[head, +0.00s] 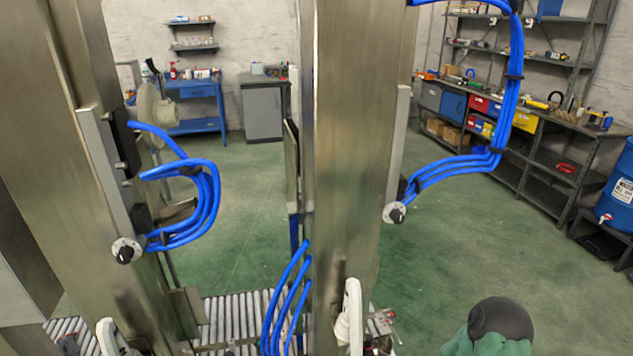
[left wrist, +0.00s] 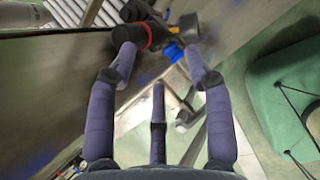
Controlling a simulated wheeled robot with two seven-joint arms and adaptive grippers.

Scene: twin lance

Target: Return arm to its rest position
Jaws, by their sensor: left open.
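My left gripper (left wrist: 160,66) shows in the left wrist view with its purple-grey fingers spread. It is open and nothing is held between the fingers. Just beyond the fingertips is a dark fitting with a red ring (left wrist: 133,36) and a blue part (left wrist: 174,52). The left fingertip overlaps the fitting in the picture; I cannot tell whether they touch. I cannot make out my left gripper in the head view. My right gripper is in neither view.
Two tall metal columns (head: 345,150) (head: 62,130) with blue hoses (head: 205,200) stand close in front. A roller conveyor (head: 225,318) lies low behind them. Shelving and a workbench (head: 520,165) line the right, with a blue barrel (head: 617,190).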

